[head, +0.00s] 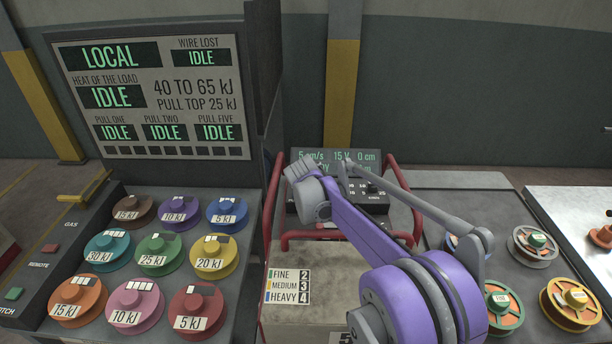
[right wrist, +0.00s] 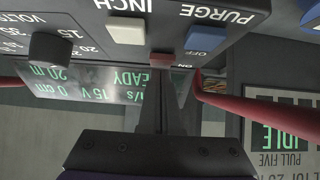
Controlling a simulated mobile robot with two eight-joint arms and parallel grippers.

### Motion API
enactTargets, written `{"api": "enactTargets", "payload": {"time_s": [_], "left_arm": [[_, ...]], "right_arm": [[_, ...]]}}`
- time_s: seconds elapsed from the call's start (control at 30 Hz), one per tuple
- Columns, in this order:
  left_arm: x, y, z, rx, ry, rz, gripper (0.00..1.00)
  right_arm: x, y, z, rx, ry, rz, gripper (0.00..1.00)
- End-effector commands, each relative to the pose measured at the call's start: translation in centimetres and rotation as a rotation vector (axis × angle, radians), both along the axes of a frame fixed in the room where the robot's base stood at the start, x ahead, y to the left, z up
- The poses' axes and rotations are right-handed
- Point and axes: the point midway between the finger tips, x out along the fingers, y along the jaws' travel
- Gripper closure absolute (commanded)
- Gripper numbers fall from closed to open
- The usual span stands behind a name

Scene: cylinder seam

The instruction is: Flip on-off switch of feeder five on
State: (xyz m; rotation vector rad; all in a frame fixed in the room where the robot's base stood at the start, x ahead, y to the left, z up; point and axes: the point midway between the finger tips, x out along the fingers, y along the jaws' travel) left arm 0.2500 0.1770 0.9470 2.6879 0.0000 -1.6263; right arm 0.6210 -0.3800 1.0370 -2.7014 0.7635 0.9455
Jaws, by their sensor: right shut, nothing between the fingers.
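In the right wrist view the feeder's control panel (right wrist: 260,12) appears upside down. A small red switch (right wrist: 162,60) sits at its edge, beside the ON and OFF lettering. My right gripper (right wrist: 162,78) is shut and empty, its fingertips right at the red switch and partly covering it. I cannot tell whether they touch it, or which way it is set. In the head view my purple right arm covers much of the feeder, whose lit display (head: 335,160) reads 5 cm/s, 15 V, 0 cm. A "5" is partly visible at the bottom edge. My left gripper is not in view.
A white button (right wrist: 126,30), a blue button (right wrist: 206,38) and a black volts knob (right wrist: 50,48) are close to the switch. Red guard rails (head: 284,205) flank the feeder. A panel of coloured spools (head: 152,254) stands left; more reels (head: 572,303) lie right.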

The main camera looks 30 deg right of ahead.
Motion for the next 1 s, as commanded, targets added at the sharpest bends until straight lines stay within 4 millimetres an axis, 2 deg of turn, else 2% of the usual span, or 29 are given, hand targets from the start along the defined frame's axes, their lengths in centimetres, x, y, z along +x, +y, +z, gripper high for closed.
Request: {"api": "enactTargets", "payload": {"time_s": [0.23, 0.63, 0.77, 0.9, 1.0], "left_arm": [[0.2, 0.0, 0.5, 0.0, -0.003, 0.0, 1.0], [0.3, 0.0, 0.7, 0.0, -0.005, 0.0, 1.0], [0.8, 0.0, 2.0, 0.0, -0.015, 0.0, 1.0], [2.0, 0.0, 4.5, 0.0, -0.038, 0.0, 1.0], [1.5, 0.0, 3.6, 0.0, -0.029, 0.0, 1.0]], "right_arm": [[1.0, -0.6, 0.3, 0.0, -0.001, -0.001, 1.0], [1.1, -0.7, 0.6, -0.001, -0.001, 0.0, 1.0], [1.4, -0.8, 2.3, 0.0, -0.004, 0.001, 1.0], [2.0, -1.1, 5.7, 0.0, -0.01, 0.002, 1.0], [0.2, -0.1, 6.7, 0.001, -0.002, 0.004, 1.0]]}}
